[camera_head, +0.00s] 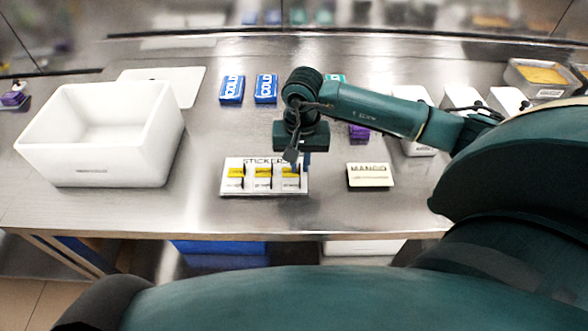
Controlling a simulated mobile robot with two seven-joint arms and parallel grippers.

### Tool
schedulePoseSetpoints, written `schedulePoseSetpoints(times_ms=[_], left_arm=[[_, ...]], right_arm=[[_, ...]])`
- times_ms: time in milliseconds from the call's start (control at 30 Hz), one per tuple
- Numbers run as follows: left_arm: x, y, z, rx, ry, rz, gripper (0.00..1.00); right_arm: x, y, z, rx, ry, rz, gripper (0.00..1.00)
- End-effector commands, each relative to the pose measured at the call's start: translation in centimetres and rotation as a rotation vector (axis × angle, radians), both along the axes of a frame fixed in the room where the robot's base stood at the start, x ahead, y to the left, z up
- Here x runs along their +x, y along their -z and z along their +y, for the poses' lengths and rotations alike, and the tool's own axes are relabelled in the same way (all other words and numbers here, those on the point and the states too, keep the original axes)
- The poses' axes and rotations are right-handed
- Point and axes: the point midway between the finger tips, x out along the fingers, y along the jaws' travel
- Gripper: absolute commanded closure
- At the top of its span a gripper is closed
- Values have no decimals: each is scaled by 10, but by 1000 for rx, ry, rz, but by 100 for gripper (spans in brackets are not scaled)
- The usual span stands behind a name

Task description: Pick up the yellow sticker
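A white sheet headed "STICKERS" (225,187) lies near the front of the steel table. It carries three yellow stickers in a row: a left one (236,172), a middle one (262,172) and a right one (288,171). My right gripper (303,163) points down over the sheet's right end, close to the right sticker, and partly covers that end. Its fingers are small and dark here, so I cannot tell whether they are open or touching the sheet. I see nothing held. My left gripper is not in view.
A "MANGO" card (369,176) lies right of the sheet. A large white bin (95,140) and a flat white lid (185,85) are on the left. Blue "COLD" packs (232,89) lie behind the sheet. White containers and a clear tub (546,76) stand at right.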

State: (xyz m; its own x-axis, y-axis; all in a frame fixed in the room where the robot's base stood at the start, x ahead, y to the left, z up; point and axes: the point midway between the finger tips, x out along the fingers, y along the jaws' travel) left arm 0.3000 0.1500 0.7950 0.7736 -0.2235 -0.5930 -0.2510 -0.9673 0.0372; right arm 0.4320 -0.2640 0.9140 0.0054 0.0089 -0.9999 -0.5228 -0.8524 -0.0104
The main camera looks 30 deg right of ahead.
Motion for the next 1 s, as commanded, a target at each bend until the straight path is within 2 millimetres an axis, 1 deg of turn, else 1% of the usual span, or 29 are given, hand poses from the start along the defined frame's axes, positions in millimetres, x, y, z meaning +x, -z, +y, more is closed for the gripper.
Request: schedulePoseSetpoints(times_ms=[33, 133, 500, 600, 667, 733, 1000], left_arm=[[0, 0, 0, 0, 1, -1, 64], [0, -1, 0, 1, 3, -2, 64], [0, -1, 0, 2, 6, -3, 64], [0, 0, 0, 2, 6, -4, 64], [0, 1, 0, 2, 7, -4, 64], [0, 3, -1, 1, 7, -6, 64], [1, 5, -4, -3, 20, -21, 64]], right_arm=[[0, 0, 0, 0, 0, 0, 91], [0, 0, 0, 0, 0, 0, 100], [0, 0, 0, 0, 0, 0, 100], [1, -4, 0, 0, 0, -2, 100], [1, -10, -1, -1, -1, -4, 100], [2, -21, -1, 0, -1, -6, 100], [1, -75, 0, -1, -1, -5, 100]])
